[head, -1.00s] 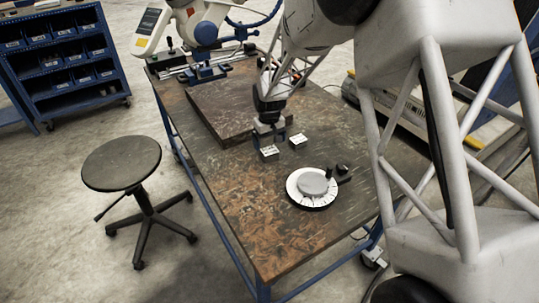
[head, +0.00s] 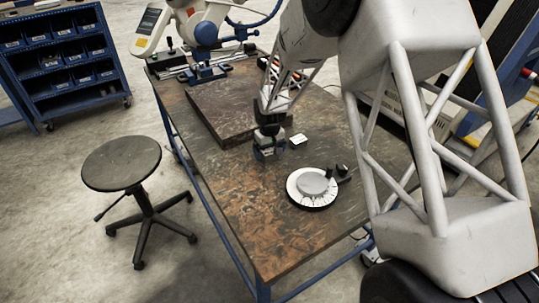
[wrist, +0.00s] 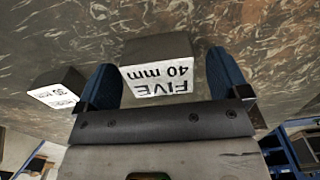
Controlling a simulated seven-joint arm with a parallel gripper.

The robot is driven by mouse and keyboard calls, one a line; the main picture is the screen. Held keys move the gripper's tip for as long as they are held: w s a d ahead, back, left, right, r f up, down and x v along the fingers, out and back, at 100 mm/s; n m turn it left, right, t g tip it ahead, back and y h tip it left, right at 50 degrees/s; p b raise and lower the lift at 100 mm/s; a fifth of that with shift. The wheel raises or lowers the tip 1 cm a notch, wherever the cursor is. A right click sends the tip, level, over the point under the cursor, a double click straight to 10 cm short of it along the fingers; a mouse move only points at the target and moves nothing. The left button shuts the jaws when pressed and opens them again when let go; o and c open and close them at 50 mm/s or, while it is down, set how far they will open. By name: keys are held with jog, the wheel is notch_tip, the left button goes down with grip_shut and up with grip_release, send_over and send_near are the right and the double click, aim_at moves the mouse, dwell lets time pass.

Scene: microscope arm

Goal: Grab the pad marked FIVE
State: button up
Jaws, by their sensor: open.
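The pad marked FIVE, 40 mm (wrist: 163,78), is a dark block with a white lettered face. In the wrist view it sits between the two blue fingers of my gripper (wrist: 161,62), with a gap visible on the right side. In the head view my gripper (head: 269,151) is low over the table and mostly hides this pad. The jaws are open around it. I cannot tell whether the left finger touches it.
A second pad (wrist: 56,90), marked 30 mm, lies left of the gripper in the wrist view; it also shows in the head view (head: 298,140). A round white dial (head: 312,187) stands on the worn table (head: 270,230). A raised plate (head: 215,105) lies behind.

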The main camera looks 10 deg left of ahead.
aim_at(270, 150)
jog(key=shift+c, duration=0.4)
jog(key=c, duration=1.5)
jog(key=shift+r, duration=0.15)
jog(key=shift+r, duration=4.95)
